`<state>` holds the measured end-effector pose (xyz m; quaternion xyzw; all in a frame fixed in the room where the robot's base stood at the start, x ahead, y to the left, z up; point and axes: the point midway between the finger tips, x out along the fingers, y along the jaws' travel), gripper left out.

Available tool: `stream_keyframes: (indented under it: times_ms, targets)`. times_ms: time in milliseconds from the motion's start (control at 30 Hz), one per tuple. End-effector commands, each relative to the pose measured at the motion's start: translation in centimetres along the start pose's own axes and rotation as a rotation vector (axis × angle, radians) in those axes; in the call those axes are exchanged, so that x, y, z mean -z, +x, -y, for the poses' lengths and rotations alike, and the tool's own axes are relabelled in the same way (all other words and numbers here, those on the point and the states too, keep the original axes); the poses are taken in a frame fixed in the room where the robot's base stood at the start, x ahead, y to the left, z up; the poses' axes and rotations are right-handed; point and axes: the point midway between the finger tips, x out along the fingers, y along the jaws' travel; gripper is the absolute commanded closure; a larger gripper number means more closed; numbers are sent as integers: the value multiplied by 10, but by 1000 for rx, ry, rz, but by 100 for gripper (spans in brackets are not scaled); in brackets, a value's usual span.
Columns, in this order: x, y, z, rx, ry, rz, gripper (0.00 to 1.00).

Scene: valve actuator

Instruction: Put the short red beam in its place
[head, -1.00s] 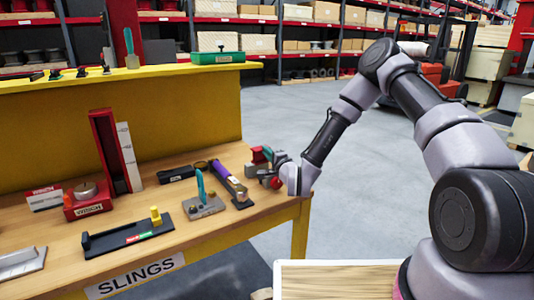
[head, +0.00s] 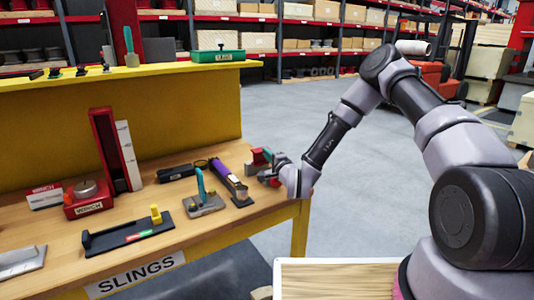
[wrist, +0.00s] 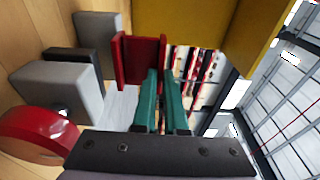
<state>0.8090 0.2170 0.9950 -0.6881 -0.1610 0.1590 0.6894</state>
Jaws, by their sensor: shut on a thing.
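The short red beam (wrist: 125,62), a small piece with upright flanges, shows in the wrist view beside grey blocks. My gripper (wrist: 160,75) has teal fingers close together, shut on the beam's right flange. In the head view, my gripper (head: 264,156) is low at the table's right end, with red beside its teal fingers. A clamp-like fixture with grey blocks (wrist: 55,88) and a red round knob (wrist: 35,135) lies left of the fingers. The beam is close to the blocks; I cannot tell whether it touches them. The beam's underside is hidden.
The wooden table (head: 150,265) holds a tall red channel with a white scale (head: 108,150), a red winch block (head: 88,200), a black tray (head: 128,235), a grey plate with a teal handle (head: 204,205) and a purple-topped tool (head: 230,180).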

Motion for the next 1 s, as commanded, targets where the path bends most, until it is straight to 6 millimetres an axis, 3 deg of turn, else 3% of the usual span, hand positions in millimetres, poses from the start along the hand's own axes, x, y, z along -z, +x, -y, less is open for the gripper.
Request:
stream_keyframes:
  times_ms: [600, 1000]
  targets:
    - [0, 0, -15, 2, 0, -1, 100]
    - [0, 0, -5, 2, 1, -1, 100]
